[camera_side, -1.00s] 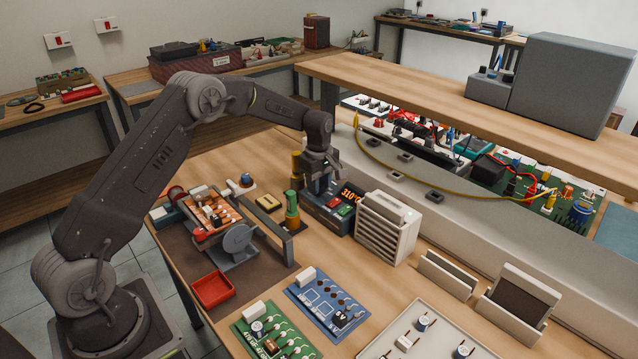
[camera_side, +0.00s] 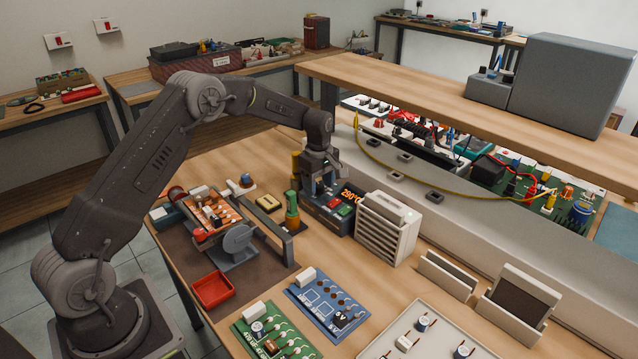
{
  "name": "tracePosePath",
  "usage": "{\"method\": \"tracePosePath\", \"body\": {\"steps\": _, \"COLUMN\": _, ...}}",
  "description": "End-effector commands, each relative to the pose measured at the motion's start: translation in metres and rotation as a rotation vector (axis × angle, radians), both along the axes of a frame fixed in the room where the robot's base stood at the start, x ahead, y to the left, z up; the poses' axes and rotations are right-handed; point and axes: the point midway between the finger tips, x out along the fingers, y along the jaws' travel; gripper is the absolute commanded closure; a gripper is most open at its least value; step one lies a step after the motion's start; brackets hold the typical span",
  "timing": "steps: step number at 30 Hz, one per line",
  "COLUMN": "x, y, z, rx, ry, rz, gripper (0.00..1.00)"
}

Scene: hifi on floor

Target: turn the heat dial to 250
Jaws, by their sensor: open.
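The heat station (camera_side: 330,217) is a dark box with an orange lit display (camera_side: 352,195) on its front. The digits are small and partly cut by my gripper; they seem to read about 280 °C. My gripper (camera_side: 322,192) points down over the left part of the station, with its fingers apart at the front panel. The heat dial is hidden behind or between the fingers, so I cannot tell whether they touch it. A red button and a green button (camera_side: 345,210) sit below the display.
A white vented box (camera_side: 387,229) stands close to the right of the station. Green and yellow cylinders (camera_side: 291,208) stand close to its left. A circuit board in a holder (camera_side: 212,214) is further left. Blue and green boards lie in front.

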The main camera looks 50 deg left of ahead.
Motion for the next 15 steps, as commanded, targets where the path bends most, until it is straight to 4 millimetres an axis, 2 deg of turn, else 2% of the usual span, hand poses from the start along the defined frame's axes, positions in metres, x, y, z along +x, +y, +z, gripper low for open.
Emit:
{"method": "tracePosePath", "body": {"steps": 5, "x": 0.001, "y": 0.0, "z": 0.027, "rx": 0.002, "ry": -0.007, "rz": 0.0, "gripper": 0.41}}
{"method": "tracePosePath", "body": {"steps": 15, "x": 0.001, "y": 0.0, "z": 0.101, "rx": 0.002, "ry": -0.007, "rz": 0.0, "gripper": 0.41}}
